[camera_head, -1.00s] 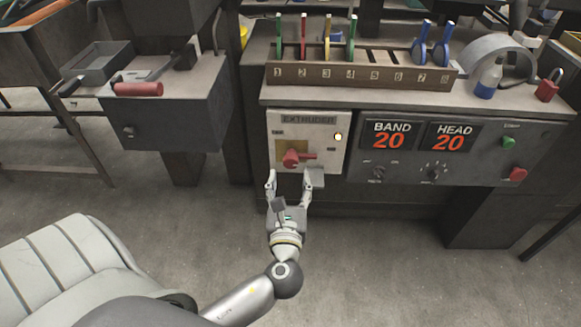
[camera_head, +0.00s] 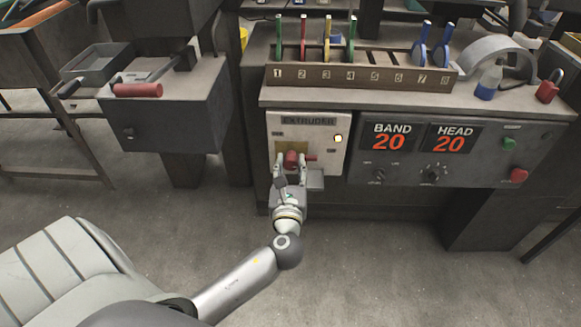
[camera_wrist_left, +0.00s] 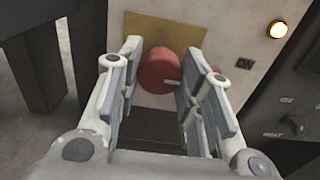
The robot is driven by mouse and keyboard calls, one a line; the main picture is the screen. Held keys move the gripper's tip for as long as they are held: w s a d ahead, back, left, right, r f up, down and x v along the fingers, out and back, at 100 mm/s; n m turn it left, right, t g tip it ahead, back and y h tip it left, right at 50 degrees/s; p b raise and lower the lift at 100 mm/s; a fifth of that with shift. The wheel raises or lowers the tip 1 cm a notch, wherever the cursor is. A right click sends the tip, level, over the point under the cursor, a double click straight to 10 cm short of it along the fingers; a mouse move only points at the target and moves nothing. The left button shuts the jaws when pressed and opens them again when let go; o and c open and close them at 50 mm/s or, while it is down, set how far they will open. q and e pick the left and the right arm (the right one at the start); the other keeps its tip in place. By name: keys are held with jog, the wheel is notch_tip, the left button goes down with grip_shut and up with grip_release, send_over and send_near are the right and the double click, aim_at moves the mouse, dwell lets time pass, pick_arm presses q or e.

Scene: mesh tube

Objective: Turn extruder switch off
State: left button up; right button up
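The extruder switch is a red rotary knob (camera_head: 291,159) on a yellow plate in the pale extruder panel (camera_head: 320,133). Its handle points right, toward a label that reads ON in the left wrist view. A small lamp (camera_head: 338,138) glows on the panel. My left gripper (camera_head: 291,165) is at the knob, fingers open on either side of it. In the left wrist view the knob (camera_wrist_left: 160,70) shows between the two fingers (camera_wrist_left: 163,85), close to the right one; contact cannot be told. My right gripper is not in view.
A dark control box with BAND and HEAD displays (camera_head: 420,138) is right of the panel. A numbered rack (camera_head: 360,78) with coloured tags stands on the bench above. A grey machine box (camera_head: 165,115) with a red handle is at left. The floor in front is clear.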

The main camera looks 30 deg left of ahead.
pick_arm(q)
jog(key=shift+c, duration=1)
jog(key=shift+n, duration=0.4)
jog(key=n, duration=0.2)
jog(key=shift+n, duration=1.2)
jog(key=shift+f+n+b, duration=0.1)
jog(key=shift+n+b, duration=0.3)
jog(key=shift+n, duration=0.5)
jog(key=n+b, duration=0.1)
jog(key=n, duration=0.3)
jog(key=shift+n+b, duration=0.3)
jog(key=shift+b, duration=0.05)
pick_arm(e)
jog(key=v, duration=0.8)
pick_arm(q)
jog(key=n+b, duration=0.2)
jog(key=n, duration=0.2)
jog(key=shift+s+f+n, duration=0.1)
jog(key=shift+n, duration=1.3)
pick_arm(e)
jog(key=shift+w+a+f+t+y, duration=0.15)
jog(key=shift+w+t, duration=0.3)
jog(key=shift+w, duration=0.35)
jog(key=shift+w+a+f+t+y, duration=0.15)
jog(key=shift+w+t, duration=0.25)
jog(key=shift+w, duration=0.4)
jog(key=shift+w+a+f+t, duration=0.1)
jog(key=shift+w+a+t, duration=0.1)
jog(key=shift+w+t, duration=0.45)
